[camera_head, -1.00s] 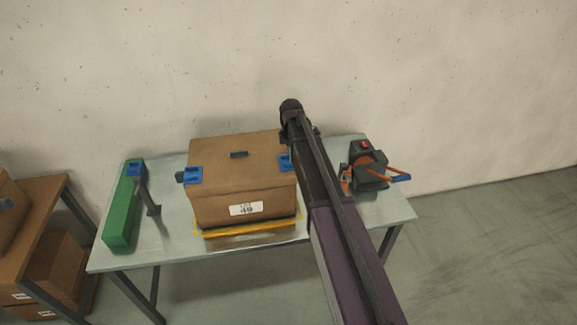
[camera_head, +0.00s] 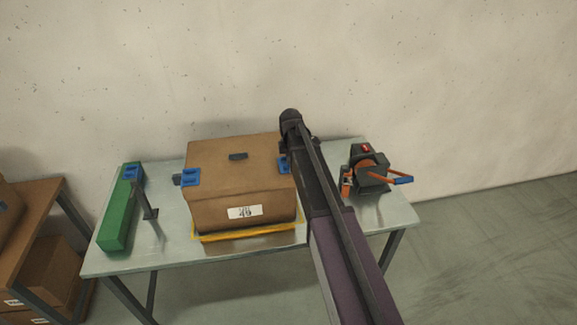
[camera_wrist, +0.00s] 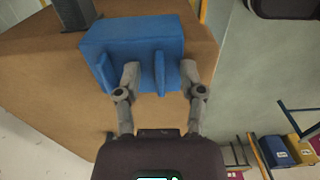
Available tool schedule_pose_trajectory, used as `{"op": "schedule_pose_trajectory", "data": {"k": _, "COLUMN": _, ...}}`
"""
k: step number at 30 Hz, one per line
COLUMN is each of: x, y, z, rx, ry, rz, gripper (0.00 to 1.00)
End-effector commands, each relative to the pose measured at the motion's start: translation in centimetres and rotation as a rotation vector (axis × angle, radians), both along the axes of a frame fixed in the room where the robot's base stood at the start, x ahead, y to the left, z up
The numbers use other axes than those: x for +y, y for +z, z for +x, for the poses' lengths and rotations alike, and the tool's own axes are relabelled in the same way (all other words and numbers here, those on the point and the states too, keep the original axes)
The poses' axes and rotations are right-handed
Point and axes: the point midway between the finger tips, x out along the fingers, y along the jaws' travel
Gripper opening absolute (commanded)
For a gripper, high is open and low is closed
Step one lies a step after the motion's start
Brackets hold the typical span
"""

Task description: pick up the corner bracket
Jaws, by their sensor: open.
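A blue corner bracket (camera_wrist: 130,40) with two ribs sits at the right-hand corner of a brown cardboard box (camera_head: 240,190). In the head view this bracket (camera_head: 284,165) shows beside my arm, which partly covers that side of the box. A second blue bracket (camera_head: 190,178) is at the box's left corner. My gripper (camera_wrist: 160,80) is open, its fingertips close to the near edge of the right-hand bracket, one on either side of its right rib. Whether they touch it I cannot tell. The gripper's fingers are hidden in the head view.
The box stands on a grey table (camera_head: 165,235) with a yellow edge beneath it. A green block (camera_head: 121,215) lies left, and a black and orange tool (camera_head: 370,170) stands right. A wall is behind.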

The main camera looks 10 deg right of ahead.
Motion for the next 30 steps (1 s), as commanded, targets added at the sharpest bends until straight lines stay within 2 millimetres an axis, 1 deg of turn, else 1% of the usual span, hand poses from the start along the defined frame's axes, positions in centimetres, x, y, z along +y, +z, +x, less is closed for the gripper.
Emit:
{"op": "schedule_pose_trajectory", "data": {"k": 4, "x": 0.02, "y": 0.00, "z": 0.00, "rx": 0.000, "ry": 0.000, "rz": 0.000, "gripper": 0.51}}
{"op": "schedule_pose_trajectory", "data": {"k": 5, "x": 0.02, "y": 0.00, "z": 0.00, "rx": 0.000, "ry": 0.000, "rz": 0.000, "gripper": 0.48}}
{"op": "schedule_pose_trajectory", "data": {"k": 6, "x": 0.02, "y": 0.00, "z": 0.00, "rx": 0.000, "ry": 0.000, "rz": 0.000, "gripper": 0.37}}
{"op": "schedule_pose_trajectory", "data": {"k": 8, "x": 0.02, "y": 0.00, "z": 0.00, "rx": 0.000, "ry": 0.000, "rz": 0.000, "gripper": 0.19}}
{"op": "schedule_pose_trajectory", "data": {"k": 9, "x": 0.02, "y": 0.00, "z": 0.00, "rx": 0.000, "ry": 0.000, "rz": 0.000, "gripper": 0.07}}
{"op": "schedule_pose_trajectory", "data": {"k": 10, "x": 0.03, "y": 0.00, "z": 0.00, "rx": 0.000, "ry": 0.000, "rz": 0.000, "gripper": 0.00}}
{"op": "schedule_pose_trajectory", "data": {"k": 23, "x": 0.05, "y": 0.03, "z": 0.00, "rx": 0.000, "ry": 0.001, "rz": 0.000, "gripper": 0.00}}
{"op": "schedule_pose_trajectory", "data": {"k": 30, "x": 0.07, "y": 0.70, "z": 0.00, "rx": 0.000, "ry": 0.001, "rz": 0.000, "gripper": 0.00}}
